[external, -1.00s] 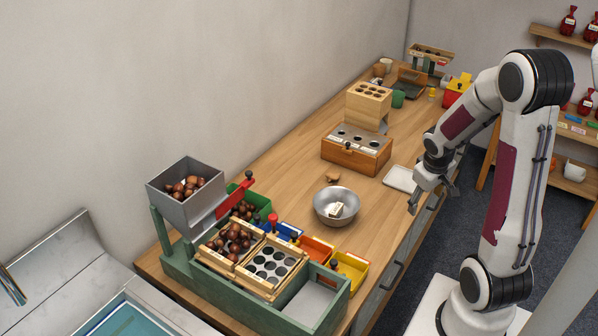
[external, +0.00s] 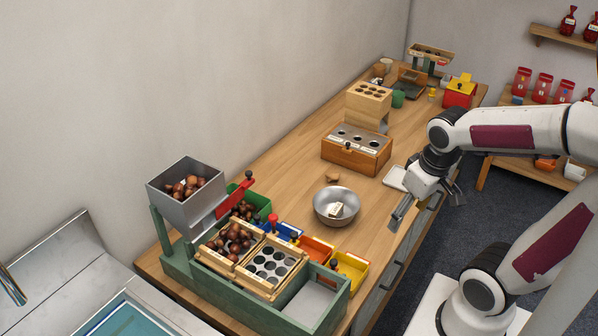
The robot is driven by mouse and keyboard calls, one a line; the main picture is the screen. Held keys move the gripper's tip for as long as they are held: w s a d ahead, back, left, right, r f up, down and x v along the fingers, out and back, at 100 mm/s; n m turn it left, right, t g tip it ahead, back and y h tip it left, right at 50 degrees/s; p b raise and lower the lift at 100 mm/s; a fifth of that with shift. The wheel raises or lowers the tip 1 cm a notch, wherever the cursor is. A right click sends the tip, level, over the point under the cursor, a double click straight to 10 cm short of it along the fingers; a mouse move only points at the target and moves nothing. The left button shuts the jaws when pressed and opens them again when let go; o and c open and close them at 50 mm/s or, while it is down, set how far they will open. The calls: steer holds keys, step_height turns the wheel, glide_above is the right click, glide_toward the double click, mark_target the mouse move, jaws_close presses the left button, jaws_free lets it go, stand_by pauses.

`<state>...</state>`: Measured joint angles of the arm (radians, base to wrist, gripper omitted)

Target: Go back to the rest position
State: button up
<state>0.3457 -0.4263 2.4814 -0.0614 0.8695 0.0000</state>
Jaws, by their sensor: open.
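My gripper (external: 427,208) is open and empty in the external view. It hangs at the right edge of the wooden counter (external: 283,178), with its fingers spread and pointing down. It is right of the metal bowl (external: 318,209) and near the white tray (external: 392,181), which it partly hides. It appears to touch nothing.
A green sorting stand with a grey hopper (external: 186,208) of chestnuts fills the counter's near end. The bowl holds a small pale block (external: 336,210). A wooden box with holes (external: 355,155) stands behind. Shelves with red bags (external: 542,86) stand at the back right.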

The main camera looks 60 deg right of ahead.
steer(key=a+r+n+t+y, duration=0.1)
steer(key=a+r+n+t, duration=0.2)
steer(key=a+r, duration=0.3)
steer(key=shift+s+a+r+n, duration=0.2)
steer(key=shift+a+r+n, duration=0.1)
steer(key=shift+a, duration=1.45)
